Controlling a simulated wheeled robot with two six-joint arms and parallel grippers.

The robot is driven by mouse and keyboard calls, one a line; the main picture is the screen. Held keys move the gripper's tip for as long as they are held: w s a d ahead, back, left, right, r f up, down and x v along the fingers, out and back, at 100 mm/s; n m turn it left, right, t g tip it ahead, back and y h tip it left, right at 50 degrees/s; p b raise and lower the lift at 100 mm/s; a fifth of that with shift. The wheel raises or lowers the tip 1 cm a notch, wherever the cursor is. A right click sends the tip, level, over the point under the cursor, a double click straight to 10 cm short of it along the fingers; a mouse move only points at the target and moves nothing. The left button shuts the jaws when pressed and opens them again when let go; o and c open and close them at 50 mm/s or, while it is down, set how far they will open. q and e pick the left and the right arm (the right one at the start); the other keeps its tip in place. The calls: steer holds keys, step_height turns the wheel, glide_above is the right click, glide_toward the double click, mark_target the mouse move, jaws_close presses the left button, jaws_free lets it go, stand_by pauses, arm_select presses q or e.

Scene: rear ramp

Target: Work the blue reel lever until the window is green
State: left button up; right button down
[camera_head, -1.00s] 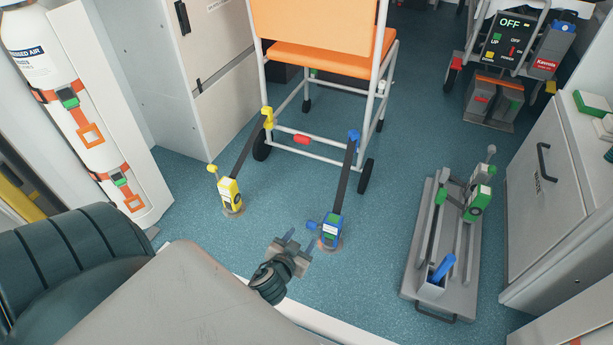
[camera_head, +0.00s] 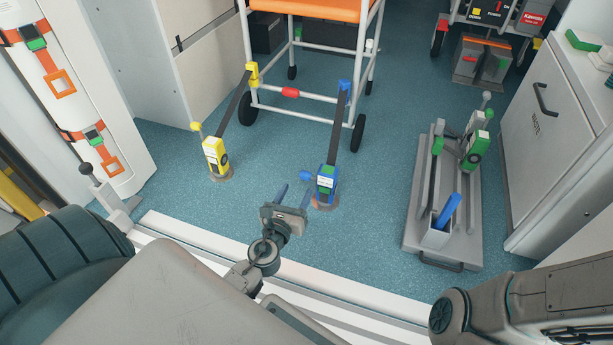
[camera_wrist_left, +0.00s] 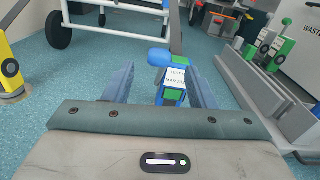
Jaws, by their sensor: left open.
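The blue reel (camera_head: 326,187) stands on the floor, with a dark strap running up to the chair frame. It has green patches on it; I cannot tell which is the window. Its blue lever (camera_head: 305,176) sticks out to the left with a rounded end. My left gripper (camera_head: 294,191) is open and empty, just short of the reel and to its left. In the left wrist view the lever (camera_wrist_left: 159,57) and the reel (camera_wrist_left: 173,79) appear between the two fingers, beyond them. Contact is not visible. My right gripper is out of view; only its arm shows.
A yellow reel (camera_head: 215,157) stands to the left, strapped to the wheeled orange chair (camera_head: 305,8). A grey tray (camera_head: 425,210) with a green reel (camera_head: 475,150) lies to the right. A white sill (camera_head: 190,233) crosses the front. Floor between the reels is clear.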

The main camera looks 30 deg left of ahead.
mark_target(309, 177)
arm_select(q)
steer(key=w+a+m+b, duration=0.1)
steer(key=w+a, duration=0.1)
steer(key=w, duration=0.8)
steer(key=shift+w+a, duration=0.2)
steer(key=shift+a, duration=0.1)
jaws_close()
